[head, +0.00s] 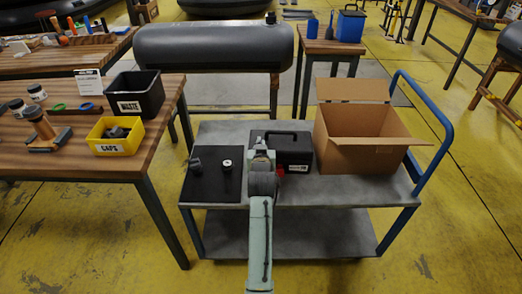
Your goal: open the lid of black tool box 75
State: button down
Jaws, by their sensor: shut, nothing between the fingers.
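The black tool box (299,152) sits on the top shelf of the grey cart, between a black mat and an open cardboard box. Its lid looks closed, with a dark handle on top and a small white label on the front. My gripper (261,147) is at the left part of the tool box and covers some of its front. It looks shut and empty. Whether the fingers touch the box cannot be told. A small red patch shows beside my wrist, low on the tool box's front.
The cardboard box (362,153) has raised and spread flaps close to the tool box's right. The cart (330,189) has a blue handle (433,125) at right. A wooden table (165,108) with bins stands left.

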jog(key=shift+w+r, duration=0.1)
jog(key=shift+r, duration=0.05)
jog(key=shift+w+r, duration=0.9)
jog(key=shift+r, duration=0.1)
jog(key=shift+r, duration=0.1)
jog(key=shift+w+r, duration=0.3)
jog(key=shift+w, duration=0.1)
jog(key=shift+w+r, duration=0.55)
jog(key=shift+w, duration=0.25)
jog(key=shift+w+r, duration=0.1)
jog(key=shift+w, duration=0.05)
jog(key=shift+w+r, duration=0.25)
jog(key=shift+w, duration=0.35)
jog(key=shift+w+r, duration=0.25)
jog(key=shift+w, duration=0.35)
